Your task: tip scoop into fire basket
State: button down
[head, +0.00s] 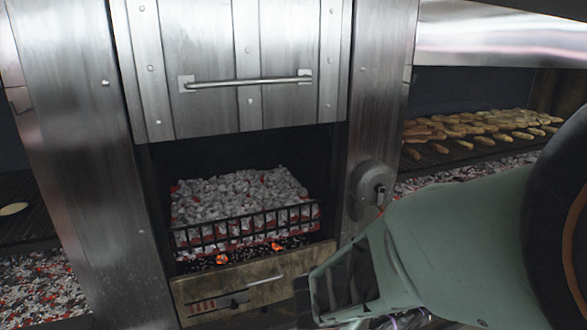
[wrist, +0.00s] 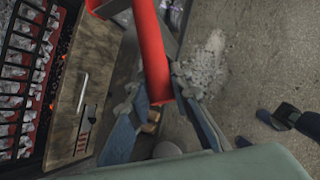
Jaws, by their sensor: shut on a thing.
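The fire basket (head: 250,222) is a black barred grate heaped with grey, ash-coated coals, inside the open steel grill bay; its bars also show at the left of the wrist view (wrist: 20,75). My gripper (wrist: 165,95) is shut on a red bar-shaped handle (wrist: 151,50), which I take to be the scoop's. The handle runs up to the top edge of the wrist view. The scoop's pan and any load are not clearly visible. In the head view my green arm is at the lower right, and the scoop cannot be made out there.
A steel door with a bar handle (head: 246,81) is raised above the basket. A worn drawer front (head: 255,285) lies below it. A round knob (head: 372,185) is on the right post. Food lies on the right grill (head: 470,130). Grey debris (wrist: 206,64) lies on the floor.

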jog(key=shift+f+b, duration=0.95)
jog(key=shift+b, duration=0.1)
jog(key=shift+w, duration=0.1)
jog(key=w+d+f+n+y+b, duration=0.4)
jog(key=w+f+n+y+b, duration=0.1)
jog(key=n, duration=0.6)
jog(key=shift+d+f+n+y+b, duration=0.15)
jog(key=shift+f+n+y+b, duration=0.25)
jog(key=shift+y+b, duration=0.6)
jog(key=shift+f, duration=0.15)
